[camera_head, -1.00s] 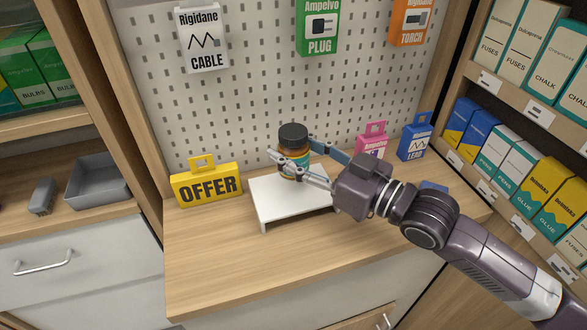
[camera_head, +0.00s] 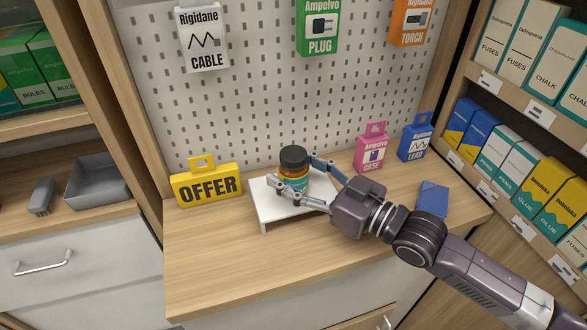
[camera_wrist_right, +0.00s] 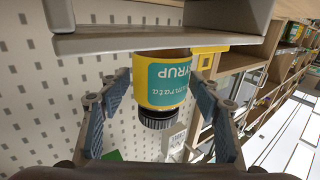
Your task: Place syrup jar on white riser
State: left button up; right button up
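The syrup jar (camera_head: 293,161), amber with a black lid and a teal and yellow label, stands upright on the white riser (camera_head: 265,212). My right gripper (camera_head: 293,176) is around the jar from the front right, with its fingers spread on either side. In the right wrist view the jar (camera_wrist_right: 163,85) appears upside down, its base against the riser (camera_wrist_right: 150,43). A clear gap shows between the jar and the left-hand finger there; the right-hand finger is close to it. My left gripper is not in view.
A yellow OFFER sign (camera_head: 207,186) stands left of the riser. A pink case package (camera_head: 371,153), a blue lead package (camera_head: 416,143) and a blue item (camera_head: 432,199) are to the right. The pegboard (camera_head: 250,100) rises behind. The counter front is clear.

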jog(key=shift+r, duration=0.3)
jog(key=v, duration=0.3)
jog(key=b+v, duration=0.1)
jog(key=v, duration=0.6)
jog(key=shift+d+f, duration=0.1)
jog(key=shift+f, duration=0.15)
jog(key=shift+b+v, duration=0.3)
jog(key=shift+v, duration=0.65)
jog(key=shift+s, duration=0.1)
